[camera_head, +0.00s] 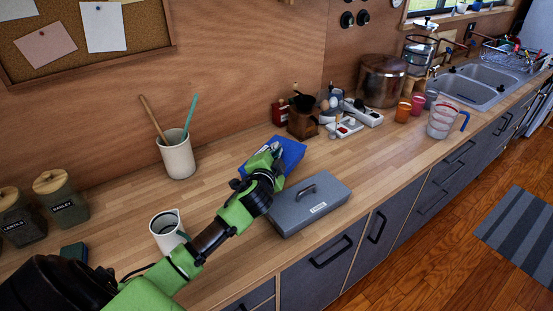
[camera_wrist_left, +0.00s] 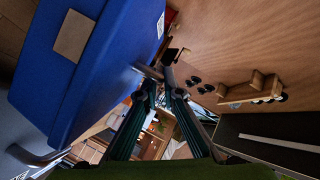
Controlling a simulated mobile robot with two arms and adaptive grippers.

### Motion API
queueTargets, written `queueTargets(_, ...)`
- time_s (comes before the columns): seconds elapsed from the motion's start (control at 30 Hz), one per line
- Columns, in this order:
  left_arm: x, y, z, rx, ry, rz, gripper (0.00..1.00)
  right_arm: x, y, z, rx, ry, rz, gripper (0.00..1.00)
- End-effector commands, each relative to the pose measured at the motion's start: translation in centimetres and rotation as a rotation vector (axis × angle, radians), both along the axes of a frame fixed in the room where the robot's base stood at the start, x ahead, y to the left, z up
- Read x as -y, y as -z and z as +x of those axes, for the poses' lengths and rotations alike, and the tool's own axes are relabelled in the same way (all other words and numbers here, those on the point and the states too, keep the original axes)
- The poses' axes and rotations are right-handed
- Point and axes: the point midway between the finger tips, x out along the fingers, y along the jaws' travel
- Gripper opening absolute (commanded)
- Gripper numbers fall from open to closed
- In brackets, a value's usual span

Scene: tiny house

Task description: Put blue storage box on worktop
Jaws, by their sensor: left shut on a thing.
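The blue storage box (camera_head: 293,151) is at the end of my left arm, over the wooden worktop (camera_head: 227,164) and just behind a grey box. It also fills the upper left of the left wrist view (camera_wrist_left: 95,60). My left gripper (camera_head: 275,152) is shut on the box at its near side, and its fingers (camera_wrist_left: 155,82) meet at the box's edge in the wrist view. The gripper and forearm hide part of the box. I cannot tell whether its underside touches the worktop. My right gripper is not in view.
The grey lidded box (camera_head: 311,203) with a handle stands close in front. A white jug (camera_head: 167,231) and a utensil crock (camera_head: 177,157) are to the left. A brown container (camera_head: 301,120) and small trays (camera_head: 345,127) stand behind. Bare worktop lies right of the grey box.

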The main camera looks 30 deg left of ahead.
Motion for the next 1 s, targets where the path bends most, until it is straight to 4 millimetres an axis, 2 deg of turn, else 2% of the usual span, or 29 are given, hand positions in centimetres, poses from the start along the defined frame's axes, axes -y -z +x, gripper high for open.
queueTargets(0.2,-1.0,2.2,1.9,0.005,0.000,0.002,0.00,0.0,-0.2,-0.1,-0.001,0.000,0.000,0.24)
queueTargets(0.37,-1.2,2.9,2.4,0.006,0.001,0.003,0.00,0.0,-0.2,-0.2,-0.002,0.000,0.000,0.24)
queueTargets(0.6,-1.4,5.9,2.6,0.003,0.000,0.002,0.00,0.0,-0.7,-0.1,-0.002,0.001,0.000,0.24)
queueTargets(0.87,-1.4,6.3,2.6,0.005,0.001,0.003,0.00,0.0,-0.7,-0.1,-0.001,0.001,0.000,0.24)
queueTargets(0.9,-1.4,6.5,2.6,0.002,0.000,0.002,0.15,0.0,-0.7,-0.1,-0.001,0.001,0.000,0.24)
queueTargets(0.93,-1.4,6.5,2.6,0.002,0.000,0.002,0.22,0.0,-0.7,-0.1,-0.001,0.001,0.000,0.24)
queueTargets(1.0,-1.4,6.5,2.6,0.002,0.000,0.002,0.24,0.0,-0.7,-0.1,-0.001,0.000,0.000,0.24)
